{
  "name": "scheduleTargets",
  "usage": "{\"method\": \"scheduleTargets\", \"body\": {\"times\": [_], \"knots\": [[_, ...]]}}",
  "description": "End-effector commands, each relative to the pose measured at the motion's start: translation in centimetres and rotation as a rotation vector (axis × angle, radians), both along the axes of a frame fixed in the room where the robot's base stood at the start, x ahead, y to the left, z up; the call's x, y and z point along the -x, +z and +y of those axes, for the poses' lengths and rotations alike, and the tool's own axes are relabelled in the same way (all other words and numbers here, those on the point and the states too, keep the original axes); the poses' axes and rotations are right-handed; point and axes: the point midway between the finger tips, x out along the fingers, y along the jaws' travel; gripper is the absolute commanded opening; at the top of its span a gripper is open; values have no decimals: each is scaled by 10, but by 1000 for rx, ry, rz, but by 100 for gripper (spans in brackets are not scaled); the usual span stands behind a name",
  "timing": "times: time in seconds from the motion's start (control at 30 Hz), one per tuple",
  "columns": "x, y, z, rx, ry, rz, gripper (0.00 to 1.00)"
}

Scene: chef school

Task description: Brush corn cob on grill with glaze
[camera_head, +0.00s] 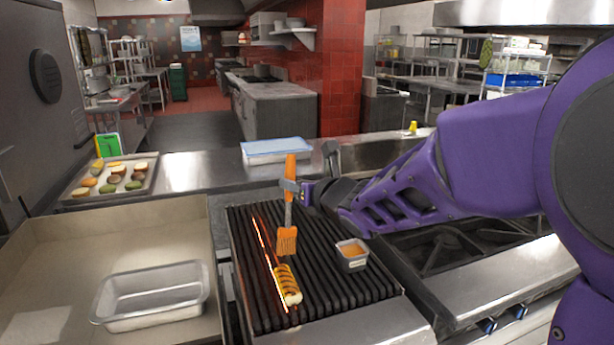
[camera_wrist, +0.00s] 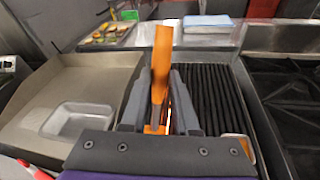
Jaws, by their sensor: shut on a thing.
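My gripper (camera_head: 300,190) is shut on the orange handle of a brush (camera_head: 289,170). The brush hangs upright with its orange bristle head pointing down over the grill (camera_head: 325,240). The yellow corn cob (camera_head: 286,284) lies on the black grill bars, just in front of and below the bristles; whether they touch it is hard to tell. A small metal cup of orange glaze (camera_head: 351,254) stands on the grill to the right of the cob. In the wrist view the brush handle (camera_wrist: 161,65) stands between the fingers, and the cob is hidden.
A glowing orange line (camera_head: 262,250) runs along the grill's left side. An empty metal pan (camera_head: 152,295) sits in a wide tray area on the left. A tray of vegetables (camera_head: 113,180) and a blue-lidded container (camera_head: 277,150) stand behind. Stove burners (camera_head: 450,245) are to the right.

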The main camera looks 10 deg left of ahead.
Motion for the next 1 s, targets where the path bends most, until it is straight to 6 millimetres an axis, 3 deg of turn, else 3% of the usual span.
{"method": "scheduleTargets", "body": {"times": [0.23, 0.7, 1.0], "knots": [[0, -6, 0, 2, 1, -4, 0], [0, -52, 0, 2, 0, -3, 0], [0, -63, 0, 2, 1, -4, 0]]}}
